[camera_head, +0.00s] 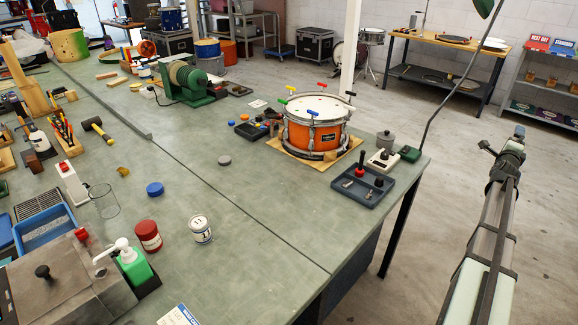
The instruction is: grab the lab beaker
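The lab beaker (105,204) is a clear, see-through glass vessel. It stands on the green bench top (250,180) at the left, just right of a white and red device (72,184) and above the steel box in the picture. Its outline is faint, and the bench shows through it. It appears empty.
Near the beaker are a blue lid (154,189), a red-lidded jar (148,236), a white can (200,229), a green pump bottle (130,262) and a blue tray (48,236). A mallet (97,128) lies behind. The bench middle is mostly clear; an orange drum (312,134) stands right.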

